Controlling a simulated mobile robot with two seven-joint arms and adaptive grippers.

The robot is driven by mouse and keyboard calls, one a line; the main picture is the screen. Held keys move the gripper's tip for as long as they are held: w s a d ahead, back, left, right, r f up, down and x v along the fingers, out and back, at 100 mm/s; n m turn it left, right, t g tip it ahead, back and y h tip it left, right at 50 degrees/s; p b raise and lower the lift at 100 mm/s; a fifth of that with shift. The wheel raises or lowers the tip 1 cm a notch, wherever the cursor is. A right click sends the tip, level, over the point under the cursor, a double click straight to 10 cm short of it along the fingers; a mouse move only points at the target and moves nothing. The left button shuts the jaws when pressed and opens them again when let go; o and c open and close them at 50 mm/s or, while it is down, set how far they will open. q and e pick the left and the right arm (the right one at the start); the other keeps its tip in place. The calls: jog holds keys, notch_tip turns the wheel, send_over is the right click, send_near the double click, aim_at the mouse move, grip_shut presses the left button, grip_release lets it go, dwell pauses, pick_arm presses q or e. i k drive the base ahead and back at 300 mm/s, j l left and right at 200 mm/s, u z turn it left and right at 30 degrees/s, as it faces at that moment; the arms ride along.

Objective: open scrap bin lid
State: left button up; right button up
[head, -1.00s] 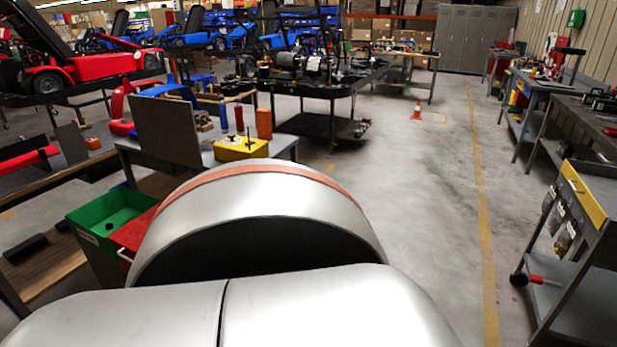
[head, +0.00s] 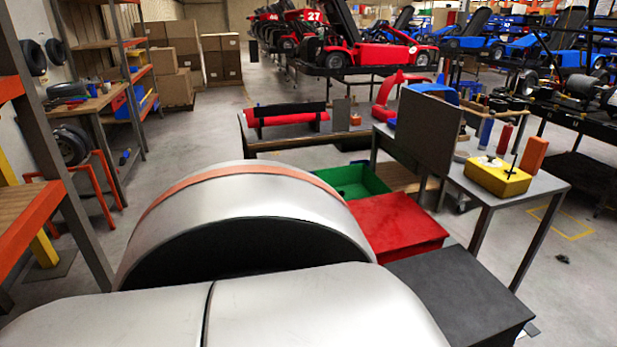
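A red-topped box (head: 396,224) stands in the lower middle of the head view, just right of my own body. Its flat top looks shut. An open green bin (head: 358,182) adjoins it on the far side, partly hidden by my body. A dark grey flat-topped box (head: 459,296) stands on the near side of the red one, and its top also looks shut. No label shows, so I cannot tell which of these is the scrap bin. Neither of my grippers is in view.
A grey table (head: 520,190) with a yellow box (head: 497,177) and an upright dark panel (head: 428,130) stands right of the bins. Orange-framed shelving (head: 40,130) lines the left. Free floor (head: 215,130) lies between shelving and a low bench (head: 290,135).

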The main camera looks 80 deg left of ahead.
aim_at(393, 222)
jog(key=u, duration=1.65)
